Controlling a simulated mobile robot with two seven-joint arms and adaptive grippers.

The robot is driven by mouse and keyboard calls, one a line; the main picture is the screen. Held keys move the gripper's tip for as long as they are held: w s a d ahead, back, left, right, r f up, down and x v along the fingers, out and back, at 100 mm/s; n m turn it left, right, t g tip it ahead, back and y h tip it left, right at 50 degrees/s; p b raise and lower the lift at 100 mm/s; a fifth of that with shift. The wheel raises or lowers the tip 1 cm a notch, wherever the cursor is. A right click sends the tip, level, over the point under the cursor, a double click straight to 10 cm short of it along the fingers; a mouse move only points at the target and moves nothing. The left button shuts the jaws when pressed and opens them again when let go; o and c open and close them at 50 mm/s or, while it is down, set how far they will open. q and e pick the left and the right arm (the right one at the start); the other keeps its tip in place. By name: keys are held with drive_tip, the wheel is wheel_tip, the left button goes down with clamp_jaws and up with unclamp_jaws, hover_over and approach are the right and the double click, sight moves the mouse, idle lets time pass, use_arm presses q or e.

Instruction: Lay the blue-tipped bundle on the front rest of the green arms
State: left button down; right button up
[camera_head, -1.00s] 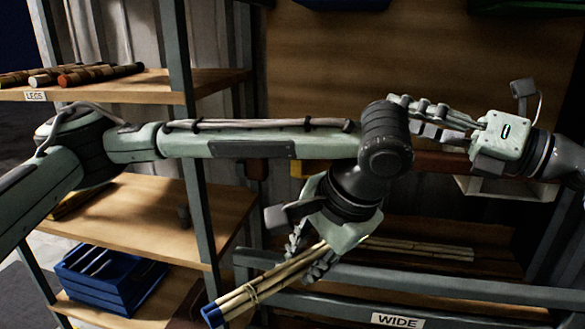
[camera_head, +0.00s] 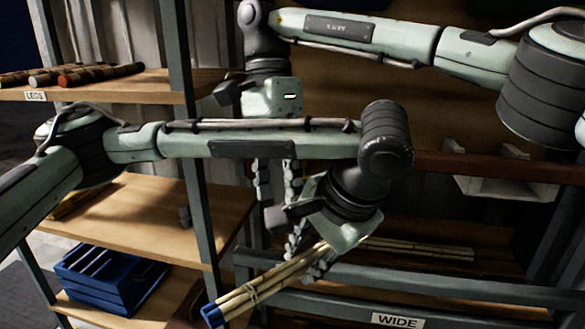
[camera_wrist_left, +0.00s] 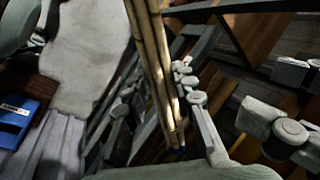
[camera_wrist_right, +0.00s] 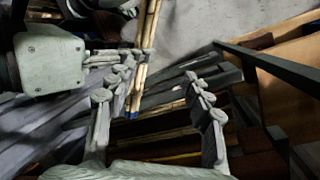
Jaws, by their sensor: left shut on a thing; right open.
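The blue-tipped bundle (camera_head: 250,292) of pale canes is tied with a band and slants down to the left, blue end (camera_head: 211,315) lowest. My left gripper (camera_head: 312,262) is shut on it. The bundle also shows in the left wrist view (camera_wrist_left: 155,60). My right gripper (camera_head: 278,200) hangs open behind my left forearm, which hides part of it. In the right wrist view the bundle (camera_wrist_right: 147,50) appears beyond and between the open fingers, blue end toward them; contact cannot be told. I cannot make out the green arms or their front rest for certain.
A grey rail with a WIDE label (camera_head: 397,320) crosses the lower right. Other canes (camera_head: 420,247) lie behind it. A shelf at left holds dark sticks (camera_head: 85,75) above a LEGS label; a blue crate (camera_head: 108,277) sits lower. A pale bracket (camera_head: 510,185) is at right.

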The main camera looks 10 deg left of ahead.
sight(309, 249)
drive_tip(key=shift+t+h, duration=0.3)
drive_tip(key=shift+h, duration=0.5)
drive_tip(key=d+f, duration=0.1)
drive_tip(key=f, duration=0.2)
drive_tip(key=d+f, duration=0.2)
drive_tip(key=f, duration=0.1)
drive_tip(key=s+d+f, duration=0.1)
drive_tip(key=d+f, duration=0.1)
drive_tip(key=f, duration=0.1)
drive_tip(key=shift+f, duration=0.1)
use_arm(q)
drive_tip(key=shift+d, duration=0.15)
use_arm(e)
drive_tip(key=shift+a, duration=0.1)
clamp_jaws()
use_arm(q)
drive_tip(key=c, duration=1.3)
unclamp_jaws()
drive_tip(key=shift+o, duration=0.7)
